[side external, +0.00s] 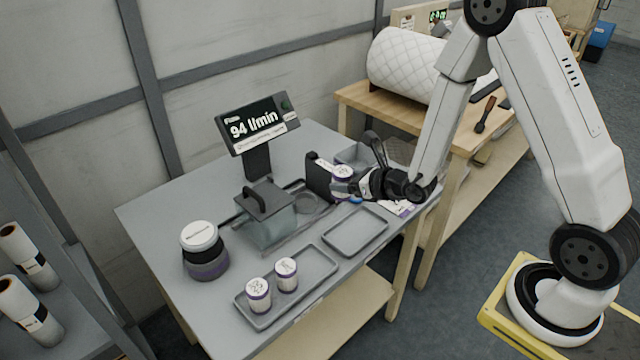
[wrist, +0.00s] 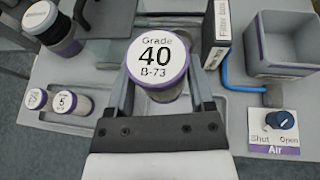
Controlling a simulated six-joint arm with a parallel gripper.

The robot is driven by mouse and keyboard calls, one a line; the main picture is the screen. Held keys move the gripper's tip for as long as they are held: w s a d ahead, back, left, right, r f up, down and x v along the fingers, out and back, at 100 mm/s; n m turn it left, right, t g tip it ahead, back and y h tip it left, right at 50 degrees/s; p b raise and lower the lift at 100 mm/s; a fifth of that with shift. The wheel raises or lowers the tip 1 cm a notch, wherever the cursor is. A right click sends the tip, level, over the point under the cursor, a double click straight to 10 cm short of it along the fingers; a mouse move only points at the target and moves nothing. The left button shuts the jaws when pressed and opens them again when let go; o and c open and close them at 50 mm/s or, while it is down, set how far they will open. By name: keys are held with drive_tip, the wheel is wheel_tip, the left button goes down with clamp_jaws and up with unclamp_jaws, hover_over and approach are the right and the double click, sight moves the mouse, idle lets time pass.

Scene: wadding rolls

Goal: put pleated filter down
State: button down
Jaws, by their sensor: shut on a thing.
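My gripper (side external: 352,184) is over the right rear part of the grey bench, shut on a short cylinder, which I take as the pleated filter (side external: 342,172). In the wrist view my gripper (wrist: 160,88) has a finger on each side of the filter (wrist: 157,56). The filter's white top reads "Grade 40 B-73" and has a purple rim; its pleats are not clear. Whether its base touches anything is hidden. Two similar smaller-looking cylinders (side external: 259,295) (side external: 286,274) stand in the front tray (side external: 310,306). Another tray (side external: 355,231) is empty.
A lidded grey box with a handle (side external: 265,220) and a display reading 94 l/min (side external: 258,124) stand left of my gripper. A dark upright case (side external: 319,178), a grey bin (wrist: 288,68), a blue hose (wrist: 242,86) and an air knob (wrist: 281,120) are close by. A white-lidded jar (side external: 203,250) stands at left.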

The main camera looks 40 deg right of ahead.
idle(0.4)
drive_tip(key=shift+w+d, duration=0.3)
drive_tip(key=shift+w, duration=0.05)
drive_tip(key=w+d, duration=0.4)
drive_tip(key=d, duration=0.7)
drive_tip(key=w+d, duration=0.5)
drive_tip(key=d, duration=0.6)
drive_tip(key=shift+w+a, duration=0.1)
drive_tip(key=shift+f, duration=3)
drive_tip(key=shift+f, duration=1.9)
